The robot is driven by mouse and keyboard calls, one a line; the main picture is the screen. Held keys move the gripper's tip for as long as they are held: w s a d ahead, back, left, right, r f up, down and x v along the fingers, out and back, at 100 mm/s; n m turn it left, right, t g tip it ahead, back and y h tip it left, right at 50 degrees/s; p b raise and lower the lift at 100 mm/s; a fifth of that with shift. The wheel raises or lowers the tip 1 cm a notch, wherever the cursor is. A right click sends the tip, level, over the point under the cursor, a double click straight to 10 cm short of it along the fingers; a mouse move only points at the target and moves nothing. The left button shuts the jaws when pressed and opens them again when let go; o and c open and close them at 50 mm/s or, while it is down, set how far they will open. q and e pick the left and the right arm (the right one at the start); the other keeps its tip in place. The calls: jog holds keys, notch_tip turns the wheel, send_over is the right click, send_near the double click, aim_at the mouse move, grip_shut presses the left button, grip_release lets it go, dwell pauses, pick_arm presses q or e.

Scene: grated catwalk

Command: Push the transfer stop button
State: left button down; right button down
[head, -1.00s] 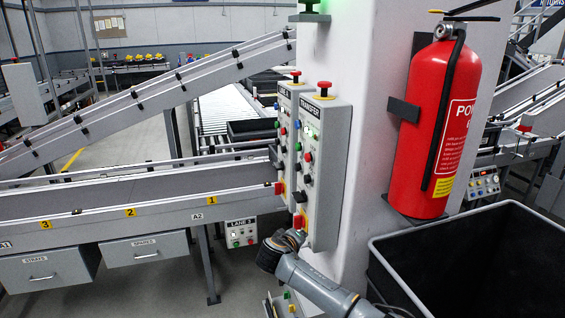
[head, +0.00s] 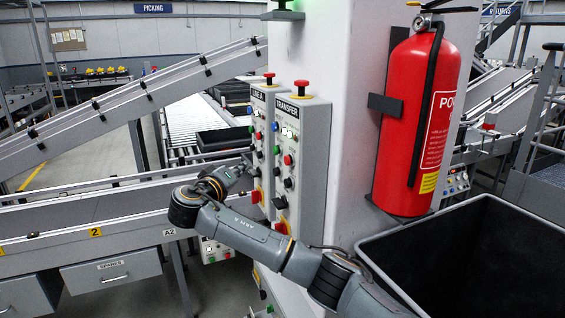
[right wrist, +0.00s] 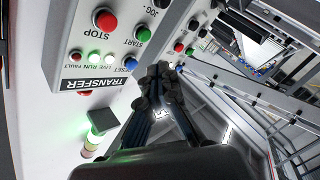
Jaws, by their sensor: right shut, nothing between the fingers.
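The grey TRANSFER panel (head: 314,150) is on the white column. Its red stop button (head: 288,160) sits beside a green start button (head: 277,150). In the right wrist view the panel appears upside down, and the red button (right wrist: 104,19) is labelled STOP, with the green START button (right wrist: 143,34) next to it. My right gripper (head: 246,168) is shut and empty, left of the panels in the head view. In the right wrist view its fingertips (right wrist: 158,75) are right of the stop button and apart from it. My left gripper is not in view.
A second control panel (head: 262,120) stands just left of the TRANSFER panel. Both have red mushroom buttons on top. A red fire extinguisher (head: 420,120) hangs on the column, above a black bin (head: 450,222) at right. Conveyors (head: 90,215) run at left.

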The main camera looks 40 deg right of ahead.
aim_at(287, 160)
jog(key=s+d, duration=0.2)
jog(key=d, duration=0.6)
jog(key=shift+d, duration=0.3)
dwell(1.3)
jog(key=shift+s+d, duration=0.15)
jog(key=shift+d, duration=0.25)
jog(key=shift+s+d, duration=0.2)
jog(key=shift+d, duration=0.6)
dwell(0.9)
dwell(0.3)
jog(key=shift+w+a, duration=0.15)
jog(key=shift+a, duration=0.45)
jog(key=shift+w+a, duration=0.15)
jog(key=shift+a, duration=0.4)
